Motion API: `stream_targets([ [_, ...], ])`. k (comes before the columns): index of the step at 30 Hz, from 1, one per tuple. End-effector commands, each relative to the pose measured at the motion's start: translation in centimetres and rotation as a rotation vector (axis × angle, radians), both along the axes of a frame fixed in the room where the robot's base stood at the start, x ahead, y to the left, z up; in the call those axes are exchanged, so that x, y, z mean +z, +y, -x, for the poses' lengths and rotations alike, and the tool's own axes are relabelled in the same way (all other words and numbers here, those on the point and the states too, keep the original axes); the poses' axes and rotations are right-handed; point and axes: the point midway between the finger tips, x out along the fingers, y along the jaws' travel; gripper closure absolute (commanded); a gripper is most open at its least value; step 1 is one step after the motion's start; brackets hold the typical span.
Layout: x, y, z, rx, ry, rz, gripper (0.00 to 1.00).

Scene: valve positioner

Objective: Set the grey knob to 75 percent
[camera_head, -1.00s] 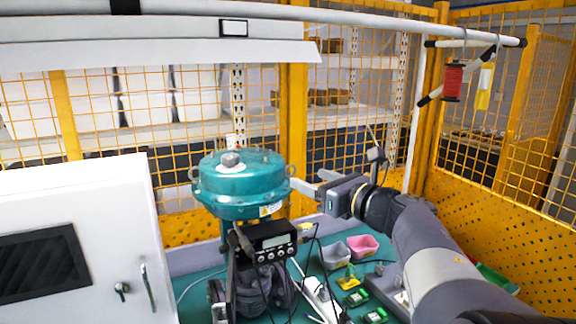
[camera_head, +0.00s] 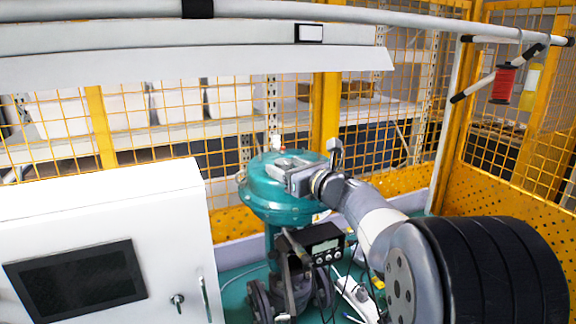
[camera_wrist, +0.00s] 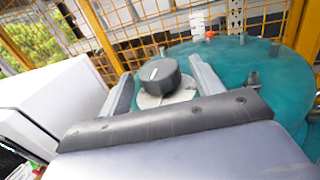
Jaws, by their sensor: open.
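The grey knob (camera_wrist: 158,77) sits on top of the teal valve housing (camera_wrist: 262,60) in the wrist view, on a pale round plate (camera_wrist: 168,96). A light index mark shows on its top. My gripper (camera_wrist: 163,78) is open, with one finger on each side of the knob and visible gaps between. In the head view my gripper (camera_head: 283,171) reaches over the top of the teal housing (camera_head: 272,203) from the right and mostly hides the knob. No percent scale can be read.
A white cabinet (camera_head: 100,215) with a dark screen stands at the left. A black positioner box with a display (camera_head: 318,246) hangs below the housing. A pipe rail (camera_head: 400,28) crosses above, with a red spool (camera_head: 503,84) hanging at the right. Yellow mesh fencing stands behind.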

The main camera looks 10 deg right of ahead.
Motion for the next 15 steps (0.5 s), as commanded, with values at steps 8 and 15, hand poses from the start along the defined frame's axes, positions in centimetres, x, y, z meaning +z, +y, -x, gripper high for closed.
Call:
stream_targets([
  [8,-0.01,-0.01,0.02,0.0,0.0,0.0,0.49],
  [15,0.0,-0.01,0.03,0.0,0.0,0.0,0.69],
])
